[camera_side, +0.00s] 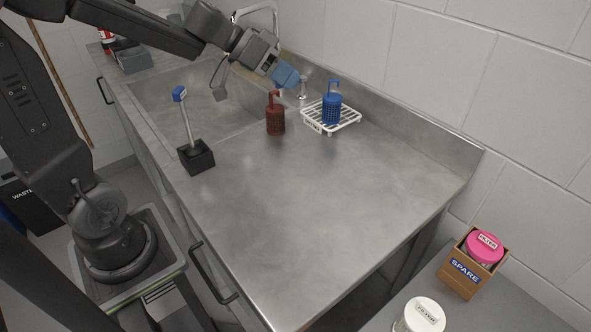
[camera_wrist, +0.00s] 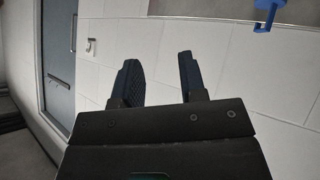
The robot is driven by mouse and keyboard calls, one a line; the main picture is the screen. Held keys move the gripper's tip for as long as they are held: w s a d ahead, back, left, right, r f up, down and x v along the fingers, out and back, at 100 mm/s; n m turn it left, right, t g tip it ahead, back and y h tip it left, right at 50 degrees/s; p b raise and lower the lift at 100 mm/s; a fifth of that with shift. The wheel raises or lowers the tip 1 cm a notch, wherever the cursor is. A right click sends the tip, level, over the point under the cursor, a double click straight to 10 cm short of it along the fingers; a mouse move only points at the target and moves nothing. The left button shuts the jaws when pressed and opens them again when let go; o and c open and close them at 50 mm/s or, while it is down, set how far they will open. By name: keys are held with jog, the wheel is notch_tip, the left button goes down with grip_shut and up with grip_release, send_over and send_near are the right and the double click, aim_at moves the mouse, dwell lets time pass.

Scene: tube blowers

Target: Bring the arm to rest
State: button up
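My gripper (camera_wrist: 158,82) shows in the wrist view with its two dark fingers apart and nothing between them. In the side view my arm reaches over the back of the steel counter, and its blue-banded wrist end (camera_side: 284,75) is raised above and left of the blue tube blower (camera_side: 331,109). The fingers are hard to make out there. The blue blower stands upright on a white rack (camera_side: 345,124). A red-brown blower (camera_side: 275,117) stands on the counter beside the rack.
A sink (camera_side: 190,95) with a tap lies behind the brush. The counter's front (camera_side: 300,220) is bare. At the lower right are a cardboard box (camera_side: 471,271) marked SPARE with a pink-lidded jar (camera_side: 485,246), and a white-lidded FILTER jar (camera_side: 424,315). Walls bound the counter's back.

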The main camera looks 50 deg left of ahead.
jog(key=s+d+g+y, duration=0.25)
jog(key=s+d, duration=0.45)
jog(key=s, duration=0.4)
jog(key=s+a+f+n+y, duration=0.1)
jog(key=s+f+n+y, duration=0.1)
jog(key=s, duration=0.6)
jog(key=shift+a+n+y, duration=0.35)
jog(key=shift+n+y, duration=0.15)
jog(key=shift+y, duration=0.55)
